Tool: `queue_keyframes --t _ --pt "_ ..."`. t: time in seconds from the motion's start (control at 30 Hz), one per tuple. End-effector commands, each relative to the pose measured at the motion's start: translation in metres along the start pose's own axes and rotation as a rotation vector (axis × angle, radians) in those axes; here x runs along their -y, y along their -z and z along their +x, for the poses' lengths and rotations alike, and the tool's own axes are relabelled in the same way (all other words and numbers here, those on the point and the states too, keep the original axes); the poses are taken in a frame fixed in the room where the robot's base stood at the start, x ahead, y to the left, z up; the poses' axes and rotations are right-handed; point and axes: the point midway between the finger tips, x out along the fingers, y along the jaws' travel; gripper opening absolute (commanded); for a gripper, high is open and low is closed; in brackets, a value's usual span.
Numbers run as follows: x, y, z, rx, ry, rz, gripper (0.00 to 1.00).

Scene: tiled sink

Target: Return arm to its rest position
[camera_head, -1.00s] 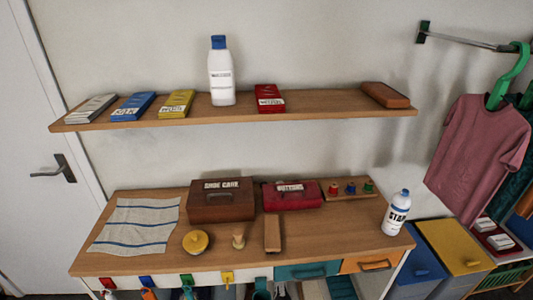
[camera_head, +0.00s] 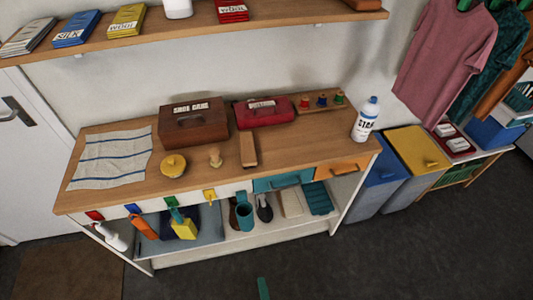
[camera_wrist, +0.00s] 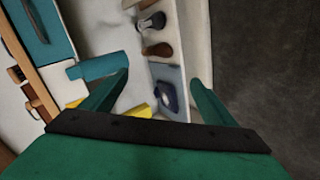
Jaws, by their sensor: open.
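My gripper (camera_wrist: 160,78) shows in the wrist view as two green fingers spread wide apart from a dark bar on a green body. Nothing is held between them. Beyond the fingers are the workbench's lower shelf and a teal drawer (camera_wrist: 38,32). In the head view, a small green tip (camera_head: 263,289) of the same colour shows at the bottom edge, over the dark floor in front of the bench. The rest of my arm is out of the head view.
The workbench (camera_head: 105,200) holds a brown box (camera_head: 193,127), a red box (camera_head: 264,113), a striped cloth (camera_head: 112,158) and a white bottle (camera_head: 366,120). Tools hang along its front, with shoes and a mug below. Dark floor (camera_head: 420,250) is clear at the right.

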Motion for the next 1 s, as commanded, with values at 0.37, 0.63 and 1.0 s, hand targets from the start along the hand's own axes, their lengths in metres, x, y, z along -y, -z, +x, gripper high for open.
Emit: queue_keyframes --t 0.37,0.63,1.0 --pt "-0.078 0.028 -0.137 -0.116 -0.202 0.916 0.8" --pt "-0.132 0.035 -0.19 -0.189 -0.366 1.274 0.8" --pt "-0.137 0.035 -0.195 -0.2 -0.384 1.309 0.8"
